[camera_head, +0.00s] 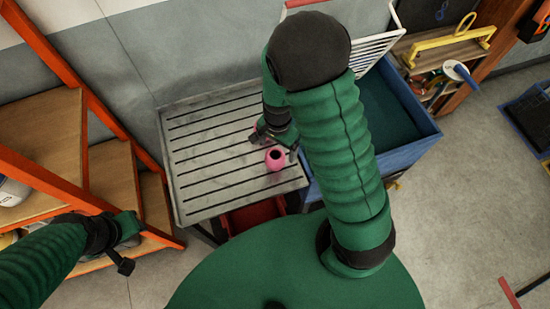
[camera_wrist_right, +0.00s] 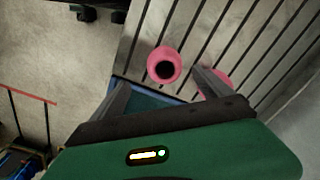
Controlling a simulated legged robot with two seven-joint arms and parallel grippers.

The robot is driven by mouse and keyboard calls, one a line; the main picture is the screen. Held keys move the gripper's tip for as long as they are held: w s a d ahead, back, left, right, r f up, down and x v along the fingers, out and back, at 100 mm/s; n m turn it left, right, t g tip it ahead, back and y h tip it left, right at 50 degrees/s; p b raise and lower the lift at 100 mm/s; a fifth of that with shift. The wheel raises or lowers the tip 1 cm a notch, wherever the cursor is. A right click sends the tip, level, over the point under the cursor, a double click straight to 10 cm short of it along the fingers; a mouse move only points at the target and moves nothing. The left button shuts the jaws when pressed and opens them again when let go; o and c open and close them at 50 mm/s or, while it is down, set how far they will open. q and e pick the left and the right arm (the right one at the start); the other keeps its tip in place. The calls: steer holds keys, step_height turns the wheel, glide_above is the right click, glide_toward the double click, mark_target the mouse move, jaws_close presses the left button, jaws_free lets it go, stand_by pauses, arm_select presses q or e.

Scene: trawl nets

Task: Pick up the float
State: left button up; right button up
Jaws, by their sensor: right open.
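A pink float (camera_head: 275,159) with a dark hole in its end is on the slatted grey table near its front edge. In the right wrist view the float (camera_wrist_right: 164,66) shows just beyond the fingertips, between their lines and closer to the right finger. My right gripper (camera_head: 276,142) is open and empty beside the float; its fingers (camera_wrist_right: 160,88) stand apart. A second pink thing (camera_wrist_right: 222,78) is partly hidden behind the right finger. My left gripper (camera_head: 127,245) is open and empty, low at the left, away from the table.
An orange shelf frame (camera_head: 65,58) with wooden boards is at the left. A red container (camera_head: 250,215) sits under the table's front.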

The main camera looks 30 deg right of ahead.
mark_target(275, 149)
steer(key=f, duration=0.1)
steer(key=w+f, duration=0.1)
steer(key=f, duration=0.1)
steer(key=w+f, duration=0.1)
steer(key=shift+d+f, duration=0.25)
steer(key=shift+f, duration=0.1)
steer(key=f, duration=0.1)
steer(key=s+f+p, duration=0.1)
steer(key=f, duration=0.1)
steer(key=shift+f, duration=0.3)
steer(key=shift+a+f, duration=0.1)
steer(key=shift+f, duration=0.1)
steer(key=shift+w+f, duration=0.1)
steer(key=shift+w, duration=0.05)
steer(key=shift+w+a, duration=0.1)
steer(key=c, duration=1.2)
arm_select(q)
steer(key=shift+w+d+r, duration=0.2)
steer(key=shift+w+r, duration=0.05)
steer(key=shift+w, duration=0.5)
arm_select(e)
steer(key=shift+c, duration=1.4)
